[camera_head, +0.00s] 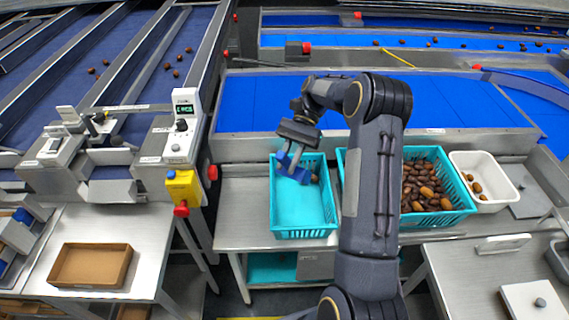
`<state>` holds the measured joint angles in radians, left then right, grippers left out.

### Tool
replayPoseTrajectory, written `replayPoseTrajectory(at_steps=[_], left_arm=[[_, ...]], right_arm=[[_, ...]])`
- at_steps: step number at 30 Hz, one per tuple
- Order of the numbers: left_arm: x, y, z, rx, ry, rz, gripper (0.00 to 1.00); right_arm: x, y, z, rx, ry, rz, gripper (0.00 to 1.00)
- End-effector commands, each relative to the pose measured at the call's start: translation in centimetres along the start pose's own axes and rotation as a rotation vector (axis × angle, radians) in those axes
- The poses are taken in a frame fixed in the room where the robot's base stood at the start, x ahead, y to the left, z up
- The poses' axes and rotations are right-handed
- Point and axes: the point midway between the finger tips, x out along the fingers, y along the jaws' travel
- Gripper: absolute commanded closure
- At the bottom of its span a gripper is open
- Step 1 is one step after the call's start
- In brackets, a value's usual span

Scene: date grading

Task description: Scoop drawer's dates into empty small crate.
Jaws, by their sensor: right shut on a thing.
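My right gripper (295,150) points down over the back left part of a teal crate (303,233). It is shut on a blue thing (292,168) that looks like a scoop; its lower end is inside the crate. The crate's floor is mostly bare, with a date or two (315,178) near the blue thing. A second teal crate (447,219), heaped with brown dates (422,185), stands to the right, its left part hidden by my arm. A white bin (503,183) further right holds a few dates. I cannot tell which is the drawer. My left gripper is not in view.
A brown, empty tray (92,283) lies on the left steel table. Blue conveyor belts run behind the crates, and dark belts with several dates lie at the left. A yellow box with a red button (181,209) sticks out left of the crates.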

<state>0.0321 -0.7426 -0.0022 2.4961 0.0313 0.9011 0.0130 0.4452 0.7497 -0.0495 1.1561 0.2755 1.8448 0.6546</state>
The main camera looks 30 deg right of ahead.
Motion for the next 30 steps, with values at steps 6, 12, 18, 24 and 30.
replayPoseTrajectory(at_steps=[6,12,18,24,30], left_arm=[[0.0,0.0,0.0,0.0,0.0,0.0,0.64],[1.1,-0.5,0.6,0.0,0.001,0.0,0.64],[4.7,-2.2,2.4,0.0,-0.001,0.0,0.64],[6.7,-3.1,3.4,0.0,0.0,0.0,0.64],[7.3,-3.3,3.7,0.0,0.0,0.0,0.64]], right_arm=[[3.0,0.0,0.3,-0.007,0.219,0.002,1.0],[7.0,0.0,-0.5,-0.012,0.478,0.003,1.0],[10.0,-0.1,-1.0,-0.013,0.707,-0.001,1.0],[11.5,-0.1,-0.9,-0.008,0.844,-0.001,1.0],[12.0,0.0,-0.6,-0.005,0.902,-0.003,1.0]])
